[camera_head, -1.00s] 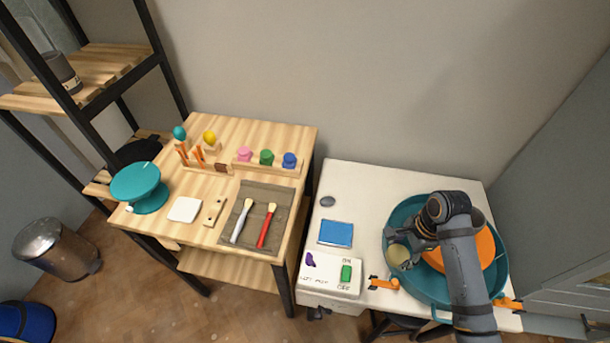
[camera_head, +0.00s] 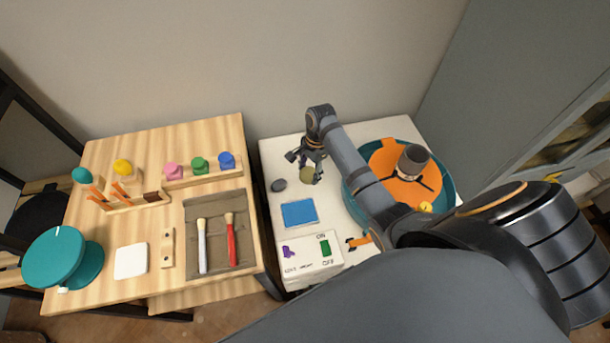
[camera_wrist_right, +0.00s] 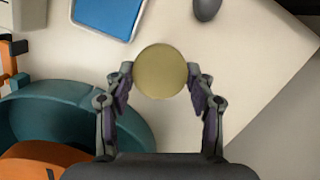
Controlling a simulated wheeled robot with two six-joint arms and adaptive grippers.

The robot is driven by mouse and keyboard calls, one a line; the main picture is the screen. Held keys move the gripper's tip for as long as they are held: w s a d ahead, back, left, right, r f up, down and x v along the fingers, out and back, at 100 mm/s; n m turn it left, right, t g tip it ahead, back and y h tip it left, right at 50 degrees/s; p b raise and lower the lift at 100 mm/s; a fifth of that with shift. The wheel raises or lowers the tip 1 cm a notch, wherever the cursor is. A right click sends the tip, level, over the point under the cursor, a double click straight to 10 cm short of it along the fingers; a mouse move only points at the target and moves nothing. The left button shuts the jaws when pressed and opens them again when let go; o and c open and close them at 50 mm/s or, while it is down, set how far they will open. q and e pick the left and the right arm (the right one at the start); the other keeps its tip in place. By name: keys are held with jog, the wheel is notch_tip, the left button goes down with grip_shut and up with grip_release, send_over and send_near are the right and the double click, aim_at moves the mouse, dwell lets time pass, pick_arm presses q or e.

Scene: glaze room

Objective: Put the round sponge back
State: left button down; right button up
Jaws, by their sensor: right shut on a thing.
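The round sponge (camera_head: 307,175) is a dull yellow disc. My right gripper (camera_head: 312,167) is shut on it and holds it over the white table, between the grey oval thing and the teal basin. In the right wrist view the sponge (camera_wrist_right: 161,71) sits between the two fingertips of the right gripper (camera_wrist_right: 160,80), its round face toward the camera. How high it is above the table I cannot tell. My left gripper is not in view.
A blue pad (camera_head: 299,213) and a grey oval thing (camera_head: 279,185) lie on the white table (camera_head: 283,155). The teal basin (camera_head: 447,185) with an orange wheel (camera_head: 385,158) is at right. A wooden table (camera_head: 130,213) at left holds brushes and small pots.

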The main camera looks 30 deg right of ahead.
aim_at(306, 170)
jog(key=w+f, duration=0.2)
jog(key=f, duration=0.1)
jog(key=shift+w+d+f, duration=0.1)
jog(key=shift+w+f, duration=0.05)
jog(key=shift+w, duration=0.15)
jog(key=shift+f+b, duration=0.4)
jog(key=shift+f, duration=1.1)
jog(key=o, duration=1)
jog(key=shift+f, duration=0.1)
jog(key=r, duration=0.4)
jog(key=d+r, duration=0.1)
jog(key=r, duration=0.7)
jog(key=shift+w+d+r+p, duration=0.1)
jog(key=shift+d+p, duration=0.25)
jog(key=shift+d, duration=0.05)
